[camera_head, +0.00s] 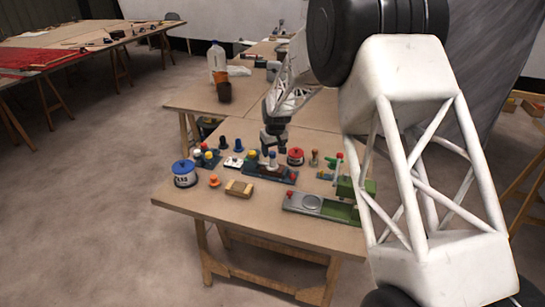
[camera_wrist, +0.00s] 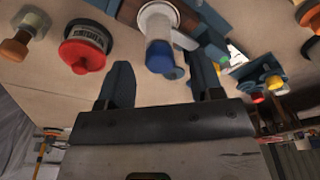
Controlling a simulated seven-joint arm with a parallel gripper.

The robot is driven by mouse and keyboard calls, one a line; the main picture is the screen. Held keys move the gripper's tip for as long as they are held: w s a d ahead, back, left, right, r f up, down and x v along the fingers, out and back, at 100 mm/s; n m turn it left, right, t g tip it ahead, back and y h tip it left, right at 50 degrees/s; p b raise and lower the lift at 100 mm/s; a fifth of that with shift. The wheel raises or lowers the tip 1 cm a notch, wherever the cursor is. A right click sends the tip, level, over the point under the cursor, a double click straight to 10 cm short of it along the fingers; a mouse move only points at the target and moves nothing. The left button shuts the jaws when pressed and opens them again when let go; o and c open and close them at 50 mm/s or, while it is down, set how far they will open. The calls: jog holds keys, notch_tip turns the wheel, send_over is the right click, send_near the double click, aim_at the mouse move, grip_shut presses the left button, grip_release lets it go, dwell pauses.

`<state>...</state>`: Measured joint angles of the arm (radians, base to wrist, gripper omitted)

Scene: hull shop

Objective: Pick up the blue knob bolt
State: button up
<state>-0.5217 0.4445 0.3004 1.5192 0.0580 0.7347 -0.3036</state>
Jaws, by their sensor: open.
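A blue knob bolt (camera_wrist: 160,58) shows in the wrist view between my gripper's fingers, with a white cylindrical part next to its blue end. In the head view its blue top (camera_head: 272,156) shows just under my gripper (camera_head: 271,147), at the dark blue fixture (camera_head: 284,176). My gripper, also in the wrist view (camera_wrist: 161,70), is open, with one finger on each side of the bolt. I cannot tell whether a finger touches it. The bolt's lower part is hard to make out.
A wooden block (camera_head: 239,188) lies in front. A green and grey machine (camera_head: 320,207) is at the right. Several knobs stand close left. The front left table corner is clear.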

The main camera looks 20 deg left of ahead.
jog(key=shift+a+f, duration=0.1)
jog(key=shift+f, duration=0.55)
jog(key=shift+c, duration=0.2)
jog(key=c, duration=1)
